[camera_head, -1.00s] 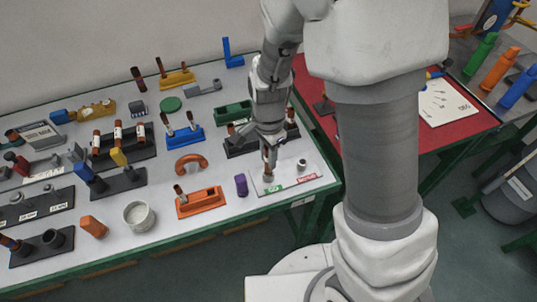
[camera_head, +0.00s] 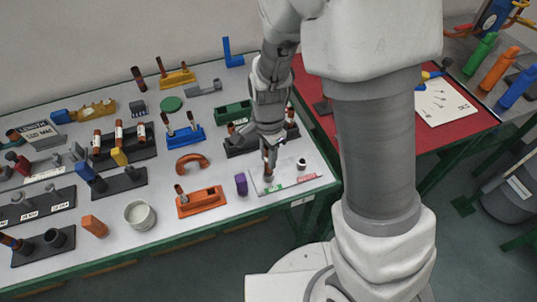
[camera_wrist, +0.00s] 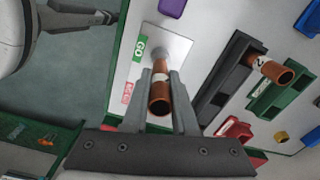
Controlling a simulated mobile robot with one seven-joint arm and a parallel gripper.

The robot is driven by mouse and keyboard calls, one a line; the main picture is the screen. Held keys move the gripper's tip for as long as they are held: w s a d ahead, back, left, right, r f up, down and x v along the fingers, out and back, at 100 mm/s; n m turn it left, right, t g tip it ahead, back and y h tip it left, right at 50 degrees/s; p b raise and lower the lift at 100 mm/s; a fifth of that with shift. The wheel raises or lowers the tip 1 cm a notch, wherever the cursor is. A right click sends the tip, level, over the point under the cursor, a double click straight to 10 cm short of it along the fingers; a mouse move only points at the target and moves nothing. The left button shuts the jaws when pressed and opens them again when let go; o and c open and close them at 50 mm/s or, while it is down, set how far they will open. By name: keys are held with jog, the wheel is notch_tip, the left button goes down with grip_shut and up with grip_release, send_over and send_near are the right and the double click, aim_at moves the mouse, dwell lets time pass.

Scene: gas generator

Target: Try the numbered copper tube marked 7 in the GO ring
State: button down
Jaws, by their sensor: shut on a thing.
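My gripper (camera_head: 269,150) is shut on a copper tube (camera_head: 269,167), holding it roughly upright over the GO side of the pale gauge plate (camera_head: 317,174). The wrist view shows the tube (camera_wrist: 160,105) between the two fingers (camera_wrist: 161,77), its open end facing the camera. Its white label is partly covered, and I cannot read the number. The green GO label (camera_wrist: 140,48) lies beside the tube's lower end, and the red label (camera_wrist: 127,92) is farther along. The GO ring is hidden or too small to make out, so I cannot tell whether the tube is inside it.
The other, short ring (camera_head: 301,164) stands just right of the tube. A black rack (camera_wrist: 222,85) holding another labelled tube (camera_wrist: 270,70) is close by. A purple cylinder (camera_head: 241,184) and an orange holder (camera_head: 201,202) stand to the left. The bench's front edge is near.

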jog(key=shift+f, duration=0.2)
dwell(0.3)
jog(key=shift+f+b, duration=1.05)
jog(key=shift+f, duration=0.25)
dwell(0.4)
jog(key=shift+r+p, duration=1.6)
notch_tip(320, 180, up, 4)
jog(key=p, duration=0.4)
